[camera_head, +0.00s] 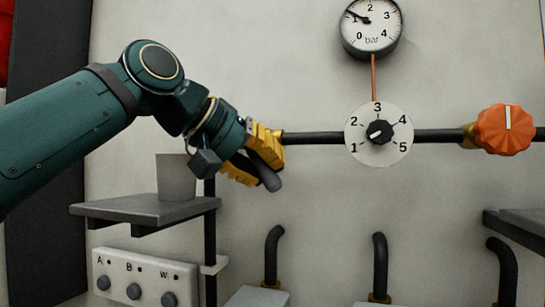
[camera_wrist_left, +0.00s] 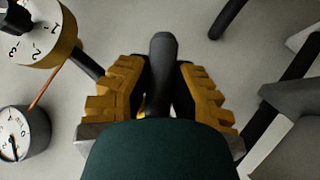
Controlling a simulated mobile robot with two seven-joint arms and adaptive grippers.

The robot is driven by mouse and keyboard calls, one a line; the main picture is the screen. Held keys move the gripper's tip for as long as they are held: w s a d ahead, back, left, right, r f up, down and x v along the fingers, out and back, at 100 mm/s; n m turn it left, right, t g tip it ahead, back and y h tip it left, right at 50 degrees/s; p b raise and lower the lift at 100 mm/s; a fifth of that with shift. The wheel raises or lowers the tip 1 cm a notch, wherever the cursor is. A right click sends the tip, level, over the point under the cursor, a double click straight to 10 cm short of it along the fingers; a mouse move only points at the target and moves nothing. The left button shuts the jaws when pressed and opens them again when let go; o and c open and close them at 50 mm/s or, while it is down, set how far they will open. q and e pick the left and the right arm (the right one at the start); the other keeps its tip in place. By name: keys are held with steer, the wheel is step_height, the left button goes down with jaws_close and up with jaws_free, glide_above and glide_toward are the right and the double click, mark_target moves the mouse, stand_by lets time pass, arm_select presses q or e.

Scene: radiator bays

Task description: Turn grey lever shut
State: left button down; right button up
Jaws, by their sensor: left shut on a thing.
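The grey lever (camera_head: 271,181) is dark grey with a rounded end and sits at the left end of the black horizontal pipe (camera_head: 312,138). In the head view its tip points down and to the right; the rest is hidden by my gripper. My left gripper (camera_head: 262,158) has yellow fingers and is shut on the lever. In the left wrist view the lever (camera_wrist_left: 162,70) stands between the two yellow fingers (camera_wrist_left: 160,95) of my left gripper, its rounded end sticking out past them. My right gripper is not in view.
A numbered dial (camera_head: 391,151) with a black knob sits on the pipe, with a pressure gauge (camera_head: 371,24) above it. An orange knob (camera_head: 504,129) is at the right. A grey shelf (camera_head: 130,210) holds a grey cup (camera_head: 176,178). Below is a switch panel (camera_head: 147,281).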

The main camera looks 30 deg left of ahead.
arm_select(q)
steer(key=shift+s+a+f+m+g+y, duration=0.1)
steer(key=shift+a+f+m+g+y, duration=0.2)
steer(key=shift+y, duration=0.3)
steer(key=shift+s+a+f+m+g+y, duration=0.15)
steer(key=shift+a+m+g+y, duration=0.2)
steer(key=shift+y, duration=0.25)
steer(key=shift+a+m+g+y, duration=0.35)
steer(key=shift+a+m+y, duration=0.3)
steer(key=shift+y, duration=0.45)
steer(key=shift+s, duration=0.1)
steer(key=c, duration=0.8)
jaws_free()
steer(key=shift+a, duration=0.1)
steer(key=v, duration=0.7)
steer(key=shift+s+r, duration=0.15)
steer(key=shift+r, duration=0.05)
